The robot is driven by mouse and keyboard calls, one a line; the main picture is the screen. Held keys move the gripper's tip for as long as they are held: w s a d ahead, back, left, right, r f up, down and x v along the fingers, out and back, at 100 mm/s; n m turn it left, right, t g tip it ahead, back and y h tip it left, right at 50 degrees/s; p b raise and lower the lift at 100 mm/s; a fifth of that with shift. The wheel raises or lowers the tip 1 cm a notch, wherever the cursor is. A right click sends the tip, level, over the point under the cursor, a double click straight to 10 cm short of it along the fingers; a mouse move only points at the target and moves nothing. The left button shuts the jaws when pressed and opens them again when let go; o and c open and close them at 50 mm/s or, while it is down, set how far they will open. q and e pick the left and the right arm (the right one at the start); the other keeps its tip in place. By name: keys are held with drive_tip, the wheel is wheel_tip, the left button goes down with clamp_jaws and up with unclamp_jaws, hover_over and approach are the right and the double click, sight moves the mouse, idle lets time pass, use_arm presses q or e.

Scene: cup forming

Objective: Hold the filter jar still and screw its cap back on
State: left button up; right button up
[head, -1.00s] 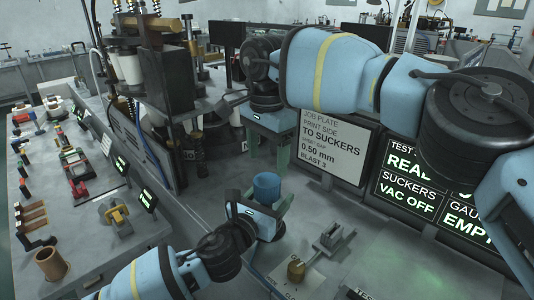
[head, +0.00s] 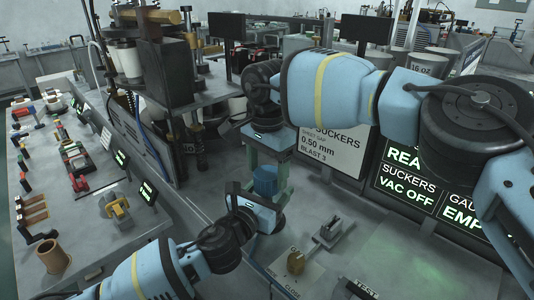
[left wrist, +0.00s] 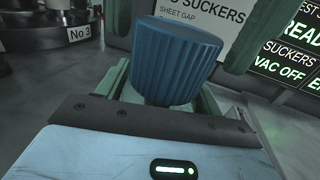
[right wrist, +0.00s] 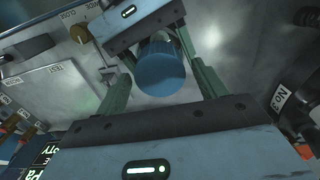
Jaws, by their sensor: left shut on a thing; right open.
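The blue ribbed cap (head: 265,181) sits upright on top of the filter jar, close above my left gripper (head: 268,203). In the left wrist view the cap (left wrist: 178,62) hides most of the jar, and whether it is seated on the threads cannot be told. My left gripper is shut on the jar from the side. My right gripper (head: 268,172) points down from above, open, with one green finger on each side of the cap. In the right wrist view the cap (right wrist: 160,66) lies between these fingers, with gaps showing.
A fixture with a brass knob (head: 296,262) and a small metal clamp (head: 330,232) stand on the bench to the right of my left gripper. A job plate sign (head: 333,150) and status screens stand behind.

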drive_tip(key=shift+f, duration=1.3)
drive_tip(key=c, duration=1)
drive_tip(key=m, duration=0.6)
drive_tip(key=shift+m, duration=0.3)
drive_tip(key=o, duration=1.1)
drive_tip(key=shift+r, duration=2.3)
